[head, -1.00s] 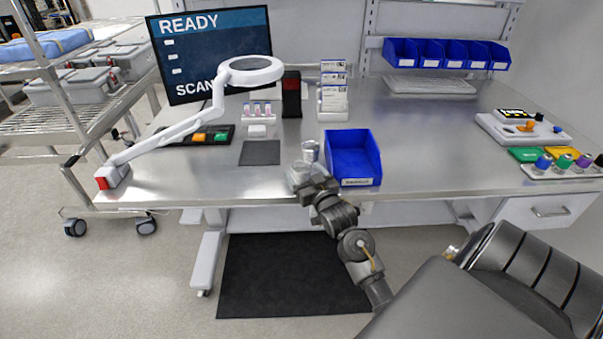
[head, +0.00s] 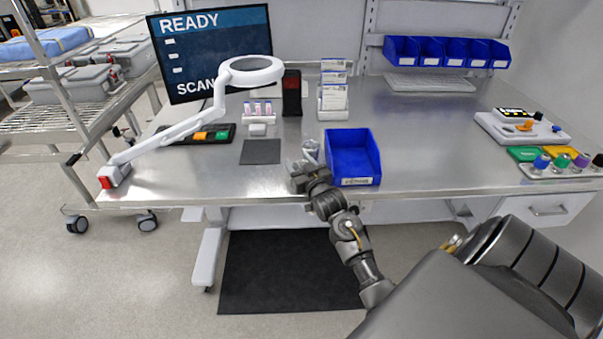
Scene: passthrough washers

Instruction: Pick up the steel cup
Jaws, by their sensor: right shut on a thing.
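The steel cup (head: 311,147) is a small shiny metal cup near the front of the steel bench, just left of the blue bin (head: 352,158). My right gripper (head: 304,163) reaches over the bench's front edge and is shut on the cup. The gripper and wrist hide the cup's lower part, so I cannot tell whether its base touches the bench. My left gripper is not in view.
A dark mat (head: 260,152) lies left of the cup on the bench (head: 225,177). A magnifier lamp (head: 250,71) arches over the left side. Colored-top bottles (head: 563,160) and a white device (head: 522,128) stand at the right. The bench's middle right is clear.

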